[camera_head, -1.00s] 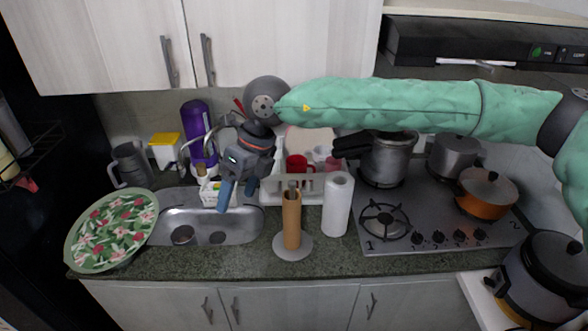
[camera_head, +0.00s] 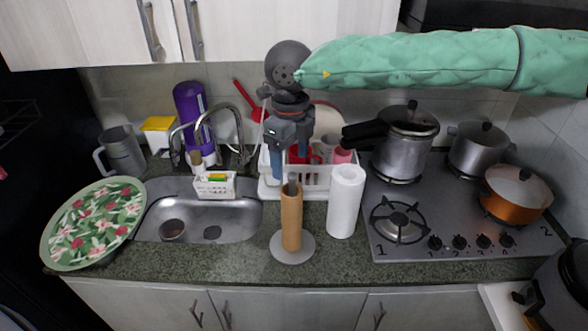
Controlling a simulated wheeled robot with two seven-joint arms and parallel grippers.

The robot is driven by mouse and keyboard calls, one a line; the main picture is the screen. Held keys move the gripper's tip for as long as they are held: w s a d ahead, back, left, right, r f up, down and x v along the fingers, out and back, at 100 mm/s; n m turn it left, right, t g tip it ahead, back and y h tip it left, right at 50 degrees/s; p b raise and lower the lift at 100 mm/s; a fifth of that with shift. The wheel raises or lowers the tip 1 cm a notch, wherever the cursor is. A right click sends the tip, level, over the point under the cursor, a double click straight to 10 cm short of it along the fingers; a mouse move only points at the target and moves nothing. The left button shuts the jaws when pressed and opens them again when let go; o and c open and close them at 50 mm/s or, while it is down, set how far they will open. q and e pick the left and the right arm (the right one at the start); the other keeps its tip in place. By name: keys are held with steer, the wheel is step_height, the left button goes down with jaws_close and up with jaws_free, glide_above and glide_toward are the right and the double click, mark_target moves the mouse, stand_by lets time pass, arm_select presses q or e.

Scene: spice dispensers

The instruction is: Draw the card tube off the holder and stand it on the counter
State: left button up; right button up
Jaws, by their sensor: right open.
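The brown card tube (camera_head: 291,218) stands upright on the holder, around its post, whose dark top shows above the tube. The holder's round grey base (camera_head: 302,250) rests on the counter (camera_head: 210,265) near its front edge. My right gripper (camera_head: 290,177) is open and empty, its blue fingers pointing down just above and apparently behind the tube's top. Whether the fingers straddle the post top I cannot tell. My left gripper is not in view.
A white paper roll (camera_head: 345,203) stands close to the right of the tube. A white dish rack (camera_head: 318,180) is behind it. The sink (camera_head: 245,222) lies left and the stove (camera_head: 460,225) right. Clear counter runs in front of the sink.

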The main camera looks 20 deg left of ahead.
mark_target(292, 191)
steer(key=f+b, duration=0.1)
steer(key=f, duration=0.2)
steer(key=shift+w+b, duration=0.35)
steer(key=shift+b, duration=0.05)
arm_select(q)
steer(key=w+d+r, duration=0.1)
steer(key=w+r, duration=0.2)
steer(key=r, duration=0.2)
arm_select(e)
steer(key=shift+s, duration=0.1)
step_height(292, 191, down, 6)
steer(key=p, duration=0.3)
steer(key=shift+f, duration=0.1)
arm_select(q)
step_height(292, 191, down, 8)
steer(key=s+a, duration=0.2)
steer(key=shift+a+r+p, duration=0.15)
steer(key=shift+p, duration=0.2)
arm_select(e)
steer(key=shift+f, duration=0.7)
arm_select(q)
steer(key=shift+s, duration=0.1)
arm_select(e)
steer(key=c, duration=1.5)
steer(key=shift+o, duration=0.2)
steer(key=shift+r, duration=0.1)
